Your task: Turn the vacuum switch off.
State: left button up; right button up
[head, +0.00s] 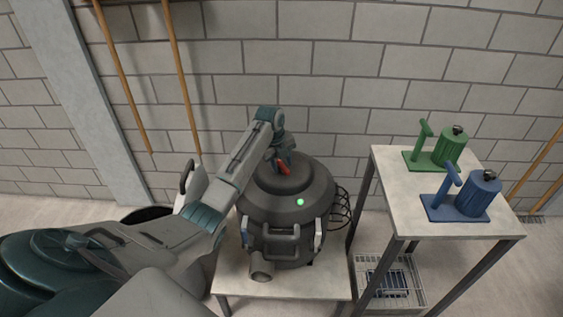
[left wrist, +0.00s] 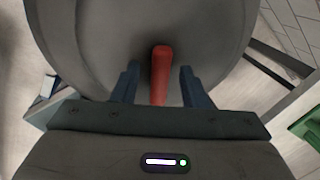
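The vacuum (head: 264,217) is a dark grey canister on a low table, with a lit green light (head: 300,202) on its upper front. Its red switch lever (head: 283,169) is on top, partly hidden by my gripper in the head view. My left gripper (head: 286,160) is at the top of the vacuum. In the left wrist view the red lever (left wrist: 161,75) lies between the two blue fingers (left wrist: 154,86), with a gap on each side. The left gripper is open around the lever. My right gripper is in neither view.
The low table (head: 285,284) holds the vacuum. A taller table (head: 398,190) to the right carries a green device (head: 440,150) and a blue device (head: 465,195). A wire basket (head: 405,285) sits below it. A block wall stands behind, with wooden poles (head: 182,80) leaning on it.

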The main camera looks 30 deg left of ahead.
pick_arm(q)
jog(key=shift+f, duration=0.2)
grip_shut()
